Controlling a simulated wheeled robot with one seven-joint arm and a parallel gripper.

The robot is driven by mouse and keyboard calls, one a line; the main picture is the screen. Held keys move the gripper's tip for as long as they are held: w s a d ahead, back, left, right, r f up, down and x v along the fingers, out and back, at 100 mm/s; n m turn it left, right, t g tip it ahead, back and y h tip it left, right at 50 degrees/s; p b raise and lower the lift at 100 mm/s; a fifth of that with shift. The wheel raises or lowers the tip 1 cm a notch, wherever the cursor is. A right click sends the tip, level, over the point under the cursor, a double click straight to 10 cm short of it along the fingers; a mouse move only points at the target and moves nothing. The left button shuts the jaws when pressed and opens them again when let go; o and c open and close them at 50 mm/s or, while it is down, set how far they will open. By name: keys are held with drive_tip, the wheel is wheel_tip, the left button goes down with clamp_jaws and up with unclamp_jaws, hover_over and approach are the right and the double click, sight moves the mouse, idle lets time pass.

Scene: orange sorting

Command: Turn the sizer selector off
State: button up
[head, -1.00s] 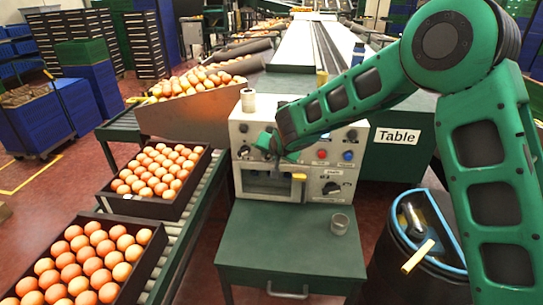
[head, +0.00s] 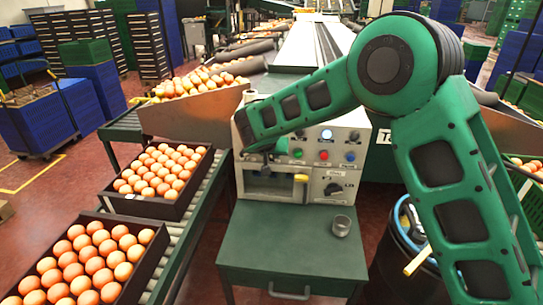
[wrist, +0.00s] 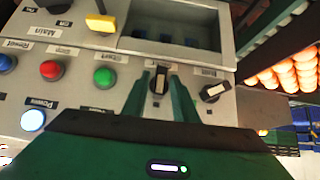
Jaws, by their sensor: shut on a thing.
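The control panel (head: 347,170) faces me above the green table. In the wrist view it appears upside down. A black selector knob (wrist: 158,84) with a pale pointer bar sits between my green fingers. My gripper (wrist: 159,77) is shut on this knob, whose bar stands roughly upright in that view. A second selector knob (wrist: 215,91) is just to the right, its bar tilted. Their small labels are too blurred to read, so I cannot tell which is the sizer's. In the head view my gripper (head: 265,152) is at the panel's left, and my arm hides both knobs.
Green, red and blue buttons (wrist: 104,77) and a lit white button (wrist: 34,120) are beside the gripped knob. Orange crates (head: 172,206) line the left conveyor.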

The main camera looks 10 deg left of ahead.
drive_tip(key=shift+d, duration=0.1)
drive_tip(key=o, duration=0.8)
drive_tip(key=shift+f, duration=0.1)
drive_tip(key=shift+c, duration=0.2)
drive_tip(key=v, duration=1)
drive_tip(key=shift+s+r, duration=0.2)
drive_tip(key=shift+r, duration=0.1)
